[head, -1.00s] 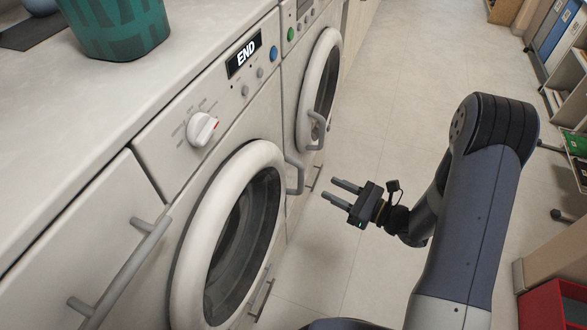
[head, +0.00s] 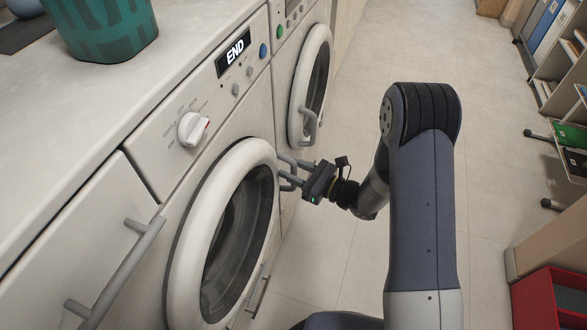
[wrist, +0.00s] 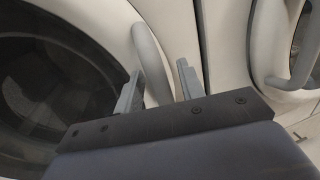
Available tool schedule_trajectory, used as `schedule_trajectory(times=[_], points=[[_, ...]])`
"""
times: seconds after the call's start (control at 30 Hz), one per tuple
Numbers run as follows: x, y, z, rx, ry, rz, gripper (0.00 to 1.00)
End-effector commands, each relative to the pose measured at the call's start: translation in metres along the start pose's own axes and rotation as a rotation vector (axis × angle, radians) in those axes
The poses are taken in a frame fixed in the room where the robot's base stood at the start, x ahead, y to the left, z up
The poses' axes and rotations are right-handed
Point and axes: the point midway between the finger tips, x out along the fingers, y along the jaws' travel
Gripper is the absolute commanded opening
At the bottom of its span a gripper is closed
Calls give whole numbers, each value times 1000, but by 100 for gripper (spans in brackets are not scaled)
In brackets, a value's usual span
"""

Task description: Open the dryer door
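A white front-loading machine with a display reading END (head: 236,50) stands nearest. Its round door (head: 185,232) has a white ring and dark glass, and looks shut. The grey bar handle of this door (wrist: 147,50) shows in the wrist view, running down between my fingers. My gripper (head: 284,172) is at this handle in the head view, with its fingers spread. In the wrist view my gripper (wrist: 158,84) has one finger on each side of the bar; contact is unclear. The frames do not name which machine is the dryer.
A second white machine with a round door (head: 318,75) and its own handle (head: 305,128) stands just beyond. A grey bar handle (head: 120,270) sticks out at the near left. A green patterned basket (head: 105,28) stands on top. The floor (head: 335,255) is clear; shelves line the right.

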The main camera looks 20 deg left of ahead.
Motion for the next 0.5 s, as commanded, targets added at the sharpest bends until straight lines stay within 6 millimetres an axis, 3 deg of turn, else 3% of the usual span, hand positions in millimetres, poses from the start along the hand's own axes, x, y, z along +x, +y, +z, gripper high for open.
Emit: schedule_trajectory(times=[0.13, 0.5], points=[[0, 0, 0, 0, 0, 0, 36], [0, 0, 0, 0, 0, 0, 6]])
